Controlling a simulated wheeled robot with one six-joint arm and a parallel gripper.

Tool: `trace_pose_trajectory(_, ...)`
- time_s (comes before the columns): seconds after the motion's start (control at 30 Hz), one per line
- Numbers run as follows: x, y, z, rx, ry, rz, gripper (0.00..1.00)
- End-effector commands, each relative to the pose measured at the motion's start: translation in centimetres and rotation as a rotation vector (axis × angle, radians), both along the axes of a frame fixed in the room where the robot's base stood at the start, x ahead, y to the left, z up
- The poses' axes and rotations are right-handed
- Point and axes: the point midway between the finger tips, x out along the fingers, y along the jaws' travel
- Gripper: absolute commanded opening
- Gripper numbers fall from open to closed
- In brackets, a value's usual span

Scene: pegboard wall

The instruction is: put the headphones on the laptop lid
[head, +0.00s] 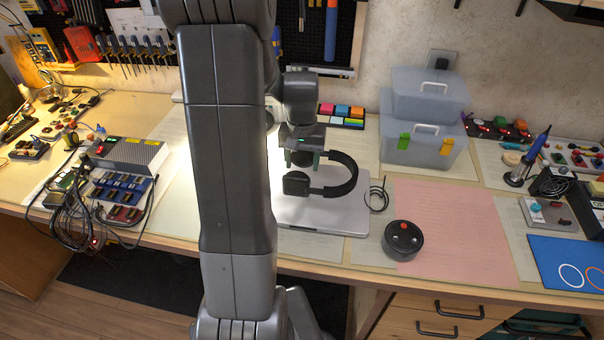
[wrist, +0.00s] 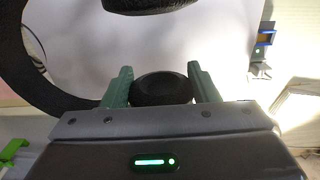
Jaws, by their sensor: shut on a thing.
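The black headphones (head: 345,178) are over the closed silver laptop (head: 338,217), with the headband curving out to the right. My gripper (head: 303,160) is above the laptop and shut on one ear cup. In the wrist view, that ear cup of the headphones (wrist: 162,88) sits between the two green fingers of my gripper (wrist: 162,75). The headband runs along the left of that view, and the other ear cup shows at its top edge. I cannot tell whether the lower ear cup touches the lid. My arm hides the laptop's left part.
A round black device (head: 402,240) with a red button stands right of the laptop, on the pink sheet's edge. A coiled black cable (head: 376,195) lies beside the laptop's right edge. Clear storage boxes (head: 425,120) stand behind to the right. The pink sheet (head: 465,225) is mostly clear.

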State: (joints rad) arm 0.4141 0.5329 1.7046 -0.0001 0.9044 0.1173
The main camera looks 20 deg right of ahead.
Motion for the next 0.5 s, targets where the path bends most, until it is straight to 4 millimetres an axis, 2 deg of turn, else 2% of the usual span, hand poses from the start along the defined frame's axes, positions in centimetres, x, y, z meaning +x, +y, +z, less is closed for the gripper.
trace_pose_trajectory(0.17,0.0,0.0,-1.4,0.001,0.001,0.000,0.27)
trace_pose_trajectory(0.4,0.0,0.0,-4.5,0.001,0.002,0.000,0.27)
trace_pose_trajectory(0.5,0.0,0.0,-4.7,-0.001,-0.001,0.000,0.27)
